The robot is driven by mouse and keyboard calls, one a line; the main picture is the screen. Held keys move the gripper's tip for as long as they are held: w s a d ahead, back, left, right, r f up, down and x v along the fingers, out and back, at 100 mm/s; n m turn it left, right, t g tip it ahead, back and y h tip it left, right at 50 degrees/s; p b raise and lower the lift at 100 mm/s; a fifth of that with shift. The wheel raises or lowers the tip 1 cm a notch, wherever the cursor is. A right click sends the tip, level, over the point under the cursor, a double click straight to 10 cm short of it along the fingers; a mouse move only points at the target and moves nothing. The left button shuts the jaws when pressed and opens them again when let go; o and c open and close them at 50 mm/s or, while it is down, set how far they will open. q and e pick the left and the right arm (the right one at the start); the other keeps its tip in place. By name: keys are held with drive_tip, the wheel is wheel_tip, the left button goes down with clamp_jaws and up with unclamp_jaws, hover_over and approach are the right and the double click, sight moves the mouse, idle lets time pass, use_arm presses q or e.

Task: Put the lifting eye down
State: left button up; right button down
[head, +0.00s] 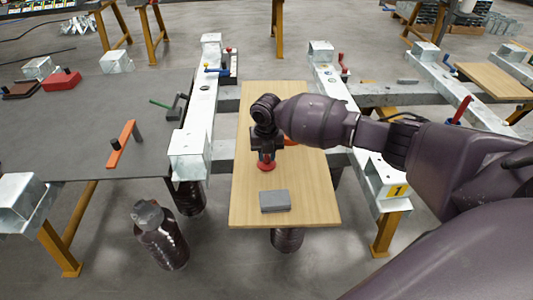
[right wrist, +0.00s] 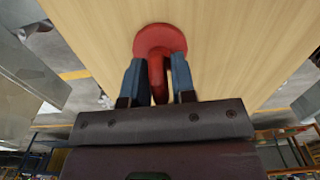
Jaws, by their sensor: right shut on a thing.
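The lifting eye is red, with a round disc base (head: 266,165) over the wooden board (head: 305,205) in the head view. My right gripper (head: 266,154) comes down from above and is shut on its upper part. In the right wrist view the eye's stem (right wrist: 157,80) is between the two blue-grey fingers, and its red disc (right wrist: 160,38) is beyond the fingertips, facing the board. The disc is at or very close to the board; I cannot tell whether it touches. My left gripper is not in view.
A grey block (head: 274,201) lies on the board's near part. Galvanized beams (head: 195,125) flank the board, with clamps on them. A dark table (head: 75,130) at the left holds an orange-handled tool (head: 121,144) and a red block (head: 62,81). The board's near right part is clear.

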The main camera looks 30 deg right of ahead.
drive_tip(key=c, duration=0.9)
unclamp_jaws()
drive_tip(key=shift+c, duration=0.2)
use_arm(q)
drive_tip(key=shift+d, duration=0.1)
use_arm(e)
drive_tip(key=shift+r, duration=0.3)
wheel_tip(320, 180, up, 11)
drive_tip(key=shift+f+p, duration=0.1)
drive_tip(key=shift+p, duration=0.9)
drive_tip(key=shift+r, duration=0.25)
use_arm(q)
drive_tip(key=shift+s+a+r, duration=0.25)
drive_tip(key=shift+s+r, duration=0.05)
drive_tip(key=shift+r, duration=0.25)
use_arm(e)
drive_tip(key=shift+r, duration=0.15)
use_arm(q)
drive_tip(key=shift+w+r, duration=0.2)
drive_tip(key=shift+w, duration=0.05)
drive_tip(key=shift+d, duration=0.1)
